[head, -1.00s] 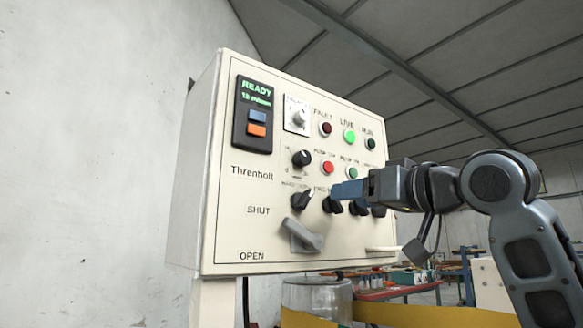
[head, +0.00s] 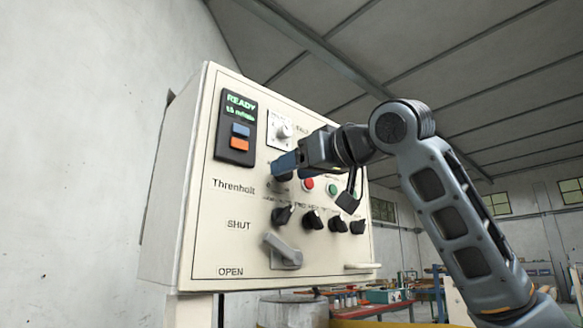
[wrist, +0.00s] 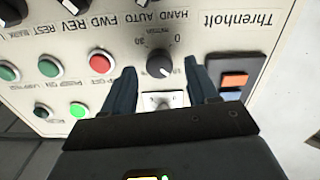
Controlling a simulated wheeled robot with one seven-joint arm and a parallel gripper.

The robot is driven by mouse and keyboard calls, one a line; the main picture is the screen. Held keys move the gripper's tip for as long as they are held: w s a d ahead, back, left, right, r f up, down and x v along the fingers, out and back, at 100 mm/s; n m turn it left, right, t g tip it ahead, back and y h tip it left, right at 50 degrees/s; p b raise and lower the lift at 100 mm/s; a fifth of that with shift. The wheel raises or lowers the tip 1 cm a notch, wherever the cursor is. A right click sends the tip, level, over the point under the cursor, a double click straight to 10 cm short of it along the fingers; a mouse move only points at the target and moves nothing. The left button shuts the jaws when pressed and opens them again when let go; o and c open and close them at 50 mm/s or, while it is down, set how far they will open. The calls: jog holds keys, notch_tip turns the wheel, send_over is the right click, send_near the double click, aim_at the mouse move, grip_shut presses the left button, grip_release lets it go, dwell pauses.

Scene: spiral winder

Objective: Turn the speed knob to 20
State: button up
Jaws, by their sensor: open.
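The speed knob (wrist: 160,65) is a round black knob on the cream panel, with 0 and 30 printed by it. The wrist view shows the panel upside down. My gripper (wrist: 160,68) is open, with one blue finger on each side of the knob in that view; whether they touch it or how far off they are, I cannot tell. In the head view my gripper (head: 283,163) is in front of the knob and hides most of it. The knob's pointer mark is too small to read.
The control panel (head: 190,255) has a READY display (head: 238,102), a white key switch plate (head: 279,131), and red (head: 309,183) and green buttons beside the knob. Several black selectors (head: 313,220) and a grey SHUT/OPEN lever (head: 283,252) sit below.

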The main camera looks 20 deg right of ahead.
jog(key=shift+w+a, duration=0.2)
jog(key=shift+w, duration=0.45)
jog(key=c, duration=1)
